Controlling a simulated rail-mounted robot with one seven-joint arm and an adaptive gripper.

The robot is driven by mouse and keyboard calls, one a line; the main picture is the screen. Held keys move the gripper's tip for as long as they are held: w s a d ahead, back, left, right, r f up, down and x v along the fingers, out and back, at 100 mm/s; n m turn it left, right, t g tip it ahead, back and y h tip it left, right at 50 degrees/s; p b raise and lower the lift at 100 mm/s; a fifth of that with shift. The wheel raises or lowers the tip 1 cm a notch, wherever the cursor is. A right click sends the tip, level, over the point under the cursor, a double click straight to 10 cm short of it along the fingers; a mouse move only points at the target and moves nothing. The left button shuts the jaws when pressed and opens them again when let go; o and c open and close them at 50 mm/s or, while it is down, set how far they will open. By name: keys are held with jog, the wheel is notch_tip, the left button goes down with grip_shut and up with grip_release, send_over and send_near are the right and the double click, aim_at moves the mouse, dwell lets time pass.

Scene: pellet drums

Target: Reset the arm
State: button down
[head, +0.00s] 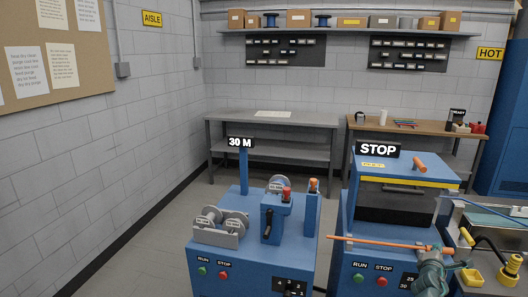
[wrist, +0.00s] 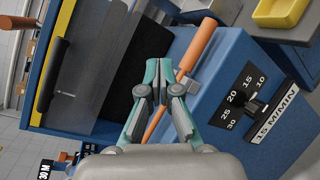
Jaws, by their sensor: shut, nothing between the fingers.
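My gripper (wrist: 158,82) shows teal fingers brought together in the wrist view, with nothing held between them. In the head view my gripper (head: 432,270) is at the lower right, over the front right part of the blue STOP machine (head: 358,215). An orange rod (wrist: 198,48) runs slantwise behind the fingers in the wrist view. The rod (head: 375,241) also lies across the machine's front in the head view. The fingers partly hide it, and I cannot tell whether they touch it.
A speed dial (wrist: 252,107) is on the blue panel to the right of the fingers. The 30 M winder (head: 240,225) stands left of the STOP machine.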

jog(key=s+a+f+m+g+y, duration=0.1)
jog(key=s+a+f+m+g, duration=0.25)
jog(key=f, duration=0.55)
jog(key=s+a+f+m+g+y, duration=0.1)
jog(key=s+a+f+m+g, duration=0.15)
jog(key=f+m, duration=0.4)
jog(key=s+a+f+m+g+y, duration=0.2)
jog(key=s+a+f+m, duration=0.15)
jog(key=f, duration=0.65)
jog(key=s+a+f+m+g+y, duration=0.45)
jog(key=s+a+f, duration=0.65)
jog(key=a+f, duration=0.4)
jog(key=s+a+f+g+y, duration=0.1)
jog(key=s+a+f+g, duration=0.2)
jog(key=s+a, duration=0.6)
jog(key=s+a+f+n+g+y, duration=0.1)
jog(key=s+a+f+g, duration=0.3)
jog(key=s+a, duration=0.5)
jog(key=s+f, duration=0.2)
jog(key=s, duration=0.3)
jog(key=shift+s+f, duration=0.2)
jog(key=shift+s, duration=0.2)
